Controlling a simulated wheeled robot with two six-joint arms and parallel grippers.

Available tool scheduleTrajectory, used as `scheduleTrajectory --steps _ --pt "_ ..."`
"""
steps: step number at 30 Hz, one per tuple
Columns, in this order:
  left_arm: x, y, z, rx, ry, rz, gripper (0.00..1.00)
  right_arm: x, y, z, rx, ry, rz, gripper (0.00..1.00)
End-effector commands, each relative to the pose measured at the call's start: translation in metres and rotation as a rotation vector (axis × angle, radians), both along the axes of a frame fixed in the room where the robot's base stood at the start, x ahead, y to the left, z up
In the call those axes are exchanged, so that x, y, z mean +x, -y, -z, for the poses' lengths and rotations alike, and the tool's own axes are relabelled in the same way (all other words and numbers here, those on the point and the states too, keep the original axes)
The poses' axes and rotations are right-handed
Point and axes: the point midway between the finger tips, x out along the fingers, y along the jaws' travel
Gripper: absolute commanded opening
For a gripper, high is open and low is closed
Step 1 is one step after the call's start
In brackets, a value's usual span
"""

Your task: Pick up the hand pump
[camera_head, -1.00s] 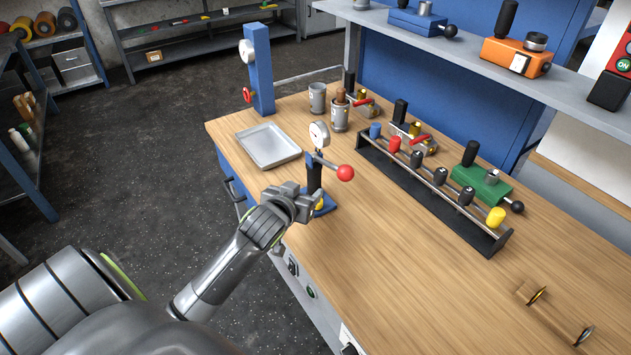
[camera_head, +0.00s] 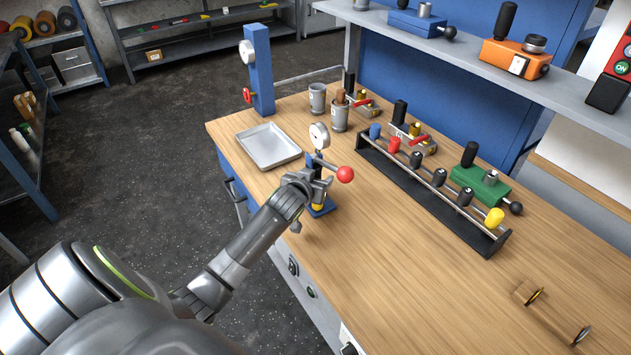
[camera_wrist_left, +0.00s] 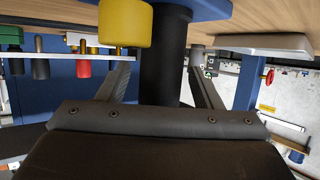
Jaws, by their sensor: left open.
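The hand pump stands upright on the bench, with a blue base (camera_head: 322,208), a round white gauge (camera_head: 319,136) and a lever ending in a red ball (camera_head: 345,174). My left gripper (camera_head: 316,183) is at the near side of its post, below the gauge. In the left wrist view the pump's dark post (camera_wrist_left: 163,60) stands between the two open fingers (camera_wrist_left: 162,85), with a gap on each side. The yellow knob (camera_wrist_left: 125,23) of the pump shows above the left finger there. My gripper partly hides the post in the head view.
A metal tray (camera_head: 268,147) lies left of the pump, and a blue column (camera_head: 259,72) stands behind it. Metal cups (camera_head: 317,97) and a rack (camera_head: 420,188) with coloured knobs stand behind and right. The bench's front right is mostly clear.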

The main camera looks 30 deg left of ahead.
Motion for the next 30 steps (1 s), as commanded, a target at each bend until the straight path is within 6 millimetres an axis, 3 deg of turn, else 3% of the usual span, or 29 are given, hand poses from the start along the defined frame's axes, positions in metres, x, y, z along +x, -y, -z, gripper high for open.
scheduleTrajectory --steps 12,26,30 --pt "0.0099 -0.0018 0.0049 -0.001 -0.001 0.001 0.59 -0.0005 0.0023 -0.0005 -0.003 -0.001 -0.001 0.00" --pt "0.0097 -0.0018 0.0049 -0.001 -0.001 0.001 0.00 -0.0008 0.0025 -0.0005 -0.003 -0.001 -0.001 0.00" --pt "0.0097 -0.0018 0.0050 -0.001 -0.001 0.001 0.00 -0.0008 0.0025 -0.0005 -0.003 -0.001 -0.001 0.00"
